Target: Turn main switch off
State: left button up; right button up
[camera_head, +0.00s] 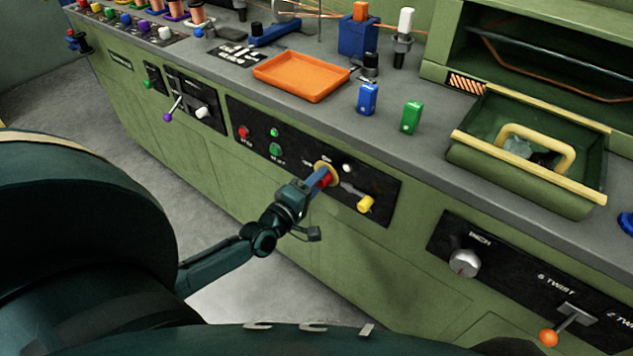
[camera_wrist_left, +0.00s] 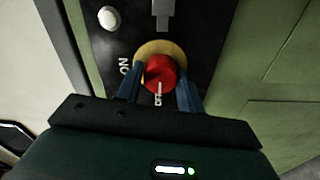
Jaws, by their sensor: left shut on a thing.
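The main switch is a red knob (camera_wrist_left: 163,74) on a yellow round plate (camera_wrist_left: 160,47), set in a black panel on the front of the green machine. In the head view the red knob (camera_head: 326,181) is partly covered by my gripper. My left gripper (camera_head: 318,180) reaches it from the front left. In the left wrist view the blue fingers of my left gripper (camera_wrist_left: 160,90) stand on either side of the knob and are shut on it. A white line on the knob points at the lettering that appears to read OFF. ON shows at the left. My right gripper is not in view.
Next to the switch are a lever with a yellow handle (camera_head: 365,203) and a white button (camera_head: 347,168). Green (camera_head: 275,149) and red (camera_head: 244,132) buttons sit left on the same panel. An orange tray (camera_head: 301,77) and small blocks stand on the counter above.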

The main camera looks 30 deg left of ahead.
pick_arm(q)
jog(key=o, duration=0.9)
jog(key=shift+o, duration=0.4)
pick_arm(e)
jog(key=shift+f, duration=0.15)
pick_arm(q)
jog(key=shift+s, duration=0.1)
jog(key=s+a, duration=0.1)
jog(key=s, duration=1.2)
jog(key=shift+p, duration=0.4)
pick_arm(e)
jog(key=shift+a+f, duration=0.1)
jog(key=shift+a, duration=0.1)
